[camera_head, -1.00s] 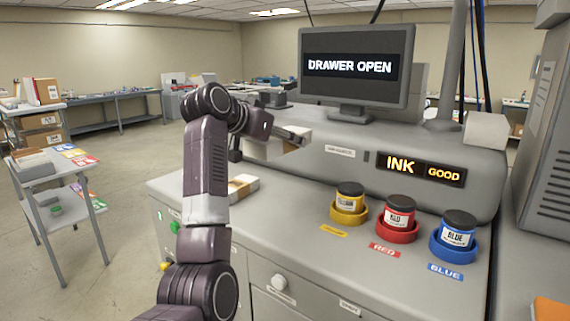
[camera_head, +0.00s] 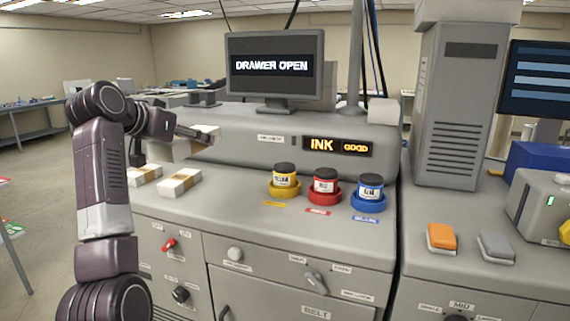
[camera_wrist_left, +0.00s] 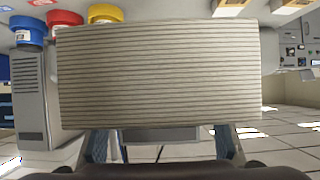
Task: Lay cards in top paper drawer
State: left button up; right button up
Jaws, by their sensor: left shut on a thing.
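My left gripper (camera_head: 203,135) is over the back left of the grey machine's counter, shut on a stack of cards. The pale stack (camera_head: 168,150) shows partly behind the gripper and wrist. In the left wrist view the held stack (camera_wrist_left: 158,75) fills the middle, with many layered edges, between my two fingers. The screen (camera_head: 275,68) reads "DRAWER OPEN". I cannot make out the open top paper drawer itself in either view. My right gripper is not in view.
Two banded white stacks (camera_head: 145,174) (camera_head: 180,183) lie on the counter left. Yellow (camera_head: 284,181), red (camera_head: 325,187) and blue (camera_head: 369,193) ink jars stand in matching rings. Orange (camera_head: 441,237) and grey (camera_head: 496,247) pads lie on the right counter.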

pick_arm(q)
jog(key=shift+s+a+f, duration=0.45)
jog(key=shift+s+f, duration=0.2)
jog(key=shift+s, duration=0.2)
jog(key=s+a+f+m+g+h, duration=0.1)
jog(key=s+f, duration=0.5)
jog(key=f, duration=0.4)
jog(key=s+a+f+m+h, duration=0.1)
jog(key=s+f, duration=0.4)
jog(key=f, duration=0.5)
jog(key=s+d+f+m+g+h, duration=0.1)
jog(key=s+d+f, duration=0.1)
jog(key=s, duration=0.6)
jog(key=s+d+f+m+g+h, duration=0.1)
jog(key=s+d+f+m, duration=0.1)
jog(key=s, duration=0.6)
jog(key=s+d+f+m+g+h, duration=0.1)
jog(key=s+f, duration=0.3)
jog(key=s, duration=0.5)
jog(key=shift+d+m+h, duration=0.5)
jog(key=shift+d, duration=0.15)
jog(key=shift+w, duration=0.15)
jog(key=shift+g, duration=0.3)
